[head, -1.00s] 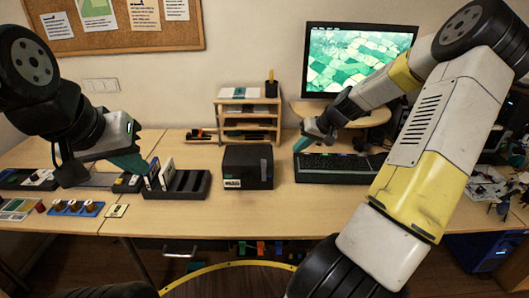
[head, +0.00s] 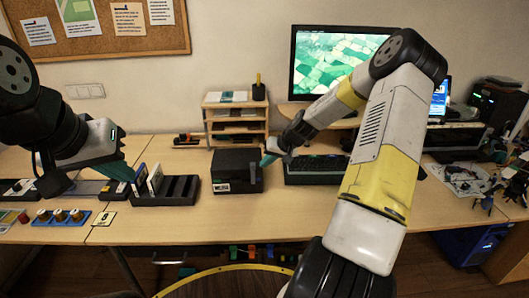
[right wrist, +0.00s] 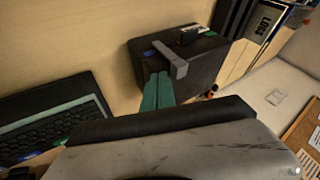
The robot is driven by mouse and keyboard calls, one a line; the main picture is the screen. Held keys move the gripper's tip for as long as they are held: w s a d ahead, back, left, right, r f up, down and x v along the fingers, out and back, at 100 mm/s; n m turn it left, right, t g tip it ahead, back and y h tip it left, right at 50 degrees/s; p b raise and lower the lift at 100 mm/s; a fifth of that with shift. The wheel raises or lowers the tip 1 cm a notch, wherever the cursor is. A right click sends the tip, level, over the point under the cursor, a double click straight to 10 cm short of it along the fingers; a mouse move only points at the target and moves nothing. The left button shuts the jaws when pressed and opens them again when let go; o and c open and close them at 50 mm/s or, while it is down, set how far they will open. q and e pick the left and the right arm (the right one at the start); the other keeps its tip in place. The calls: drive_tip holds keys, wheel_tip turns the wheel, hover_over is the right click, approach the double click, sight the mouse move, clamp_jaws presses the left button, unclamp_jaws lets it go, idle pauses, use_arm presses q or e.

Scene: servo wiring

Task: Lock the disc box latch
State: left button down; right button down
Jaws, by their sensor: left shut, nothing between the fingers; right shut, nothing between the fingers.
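The disc box (head: 236,178) is a black box with a closed top in the middle of the table. In the right wrist view the box (right wrist: 207,62) shows a grey bar-like latch (right wrist: 174,62) along its near edge; I cannot tell whether it is locked. My right gripper (head: 267,160) is at the box's right side. Its shut, empty teal fingers (right wrist: 158,88) point at the box close to the latch; I cannot tell whether they touch. My left gripper (head: 125,172) is shut and empty near the disc rack, away from the box.
A black rack (head: 178,192) with upright cases stands left of the box. A keyboard (head: 318,170) lies to its right, and a wooden shelf (head: 236,126) stands behind. The table front before the box is clear.

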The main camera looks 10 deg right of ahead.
sight(254, 164)
drive_tip(key=shift+w+a, duration=0.15)
drive_tip(key=shift+a, duration=0.5)
drive_tip(key=shift+w+a, duration=0.15)
drive_tip(key=shift+a, duration=0.6)
drive_tip(key=shift+w+a, duration=0.1)
drive_tip(key=shift+a, duration=0.6)
drive_tip(key=shift+d, duration=0.2)
